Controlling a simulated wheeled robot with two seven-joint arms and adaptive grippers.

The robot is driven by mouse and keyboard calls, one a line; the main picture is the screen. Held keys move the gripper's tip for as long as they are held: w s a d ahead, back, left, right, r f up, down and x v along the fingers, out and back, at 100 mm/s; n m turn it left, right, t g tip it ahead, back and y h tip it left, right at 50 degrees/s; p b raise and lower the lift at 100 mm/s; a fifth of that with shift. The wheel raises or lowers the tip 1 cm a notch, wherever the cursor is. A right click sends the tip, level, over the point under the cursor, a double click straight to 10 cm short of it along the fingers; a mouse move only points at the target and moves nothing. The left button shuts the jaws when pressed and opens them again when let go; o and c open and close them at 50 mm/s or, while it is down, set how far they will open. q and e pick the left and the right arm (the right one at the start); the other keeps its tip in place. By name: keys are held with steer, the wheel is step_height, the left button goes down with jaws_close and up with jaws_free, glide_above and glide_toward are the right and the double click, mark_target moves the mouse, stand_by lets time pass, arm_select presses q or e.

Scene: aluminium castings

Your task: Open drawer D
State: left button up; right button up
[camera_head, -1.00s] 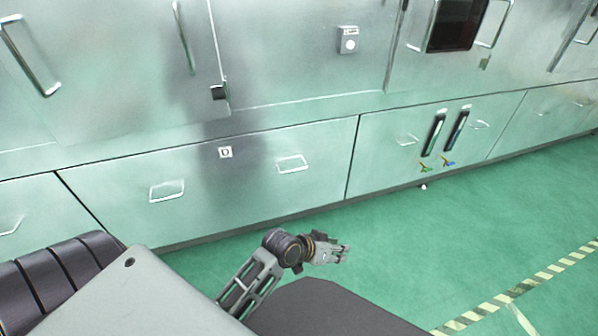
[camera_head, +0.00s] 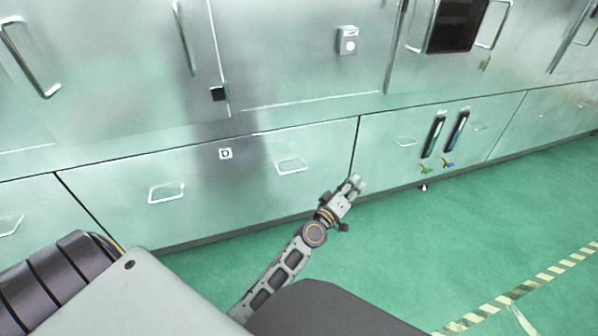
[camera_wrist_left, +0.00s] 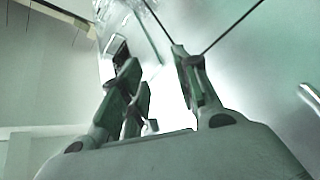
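Drawer D (camera_head: 228,190) is the wide metal front low in the head view, marked by a small "D" label (camera_head: 225,154). It looks shut, flush with its neighbours. It has a left bar handle (camera_head: 166,192) and a right bar handle (camera_head: 291,166). My left gripper (camera_head: 353,184) is raised in front of the cabinet, right of the right handle and near the seam at the drawer's right end, touching no handle that I can see. In the left wrist view its fingers (camera_wrist_left: 160,90) are apart with nothing between them. My right gripper is not in view.
Right of drawer D is a front (camera_head: 385,160) with dark vertical gauges and small coloured valves (camera_head: 447,162). Taller doors with bar handles (camera_head: 28,60) stand above. The green floor (camera_head: 430,250) before the cabinets is clear. A bar handle (camera_wrist_left: 309,95) shows in the left wrist view.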

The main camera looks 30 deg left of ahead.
arm_select(q)
steer(key=w+a+f+n+g+y, duration=0.2)
steer(key=a+f+n+g+y, duration=0.6)
steer(key=a+f+n+y, duration=0.3)
steer(key=a+n+y, duration=0.4)
steer(key=a+n, duration=0.1)
steer(key=n, duration=0.2)
steer(key=shift+w+a+g, duration=0.15)
steer(key=shift+g, duration=0.25)
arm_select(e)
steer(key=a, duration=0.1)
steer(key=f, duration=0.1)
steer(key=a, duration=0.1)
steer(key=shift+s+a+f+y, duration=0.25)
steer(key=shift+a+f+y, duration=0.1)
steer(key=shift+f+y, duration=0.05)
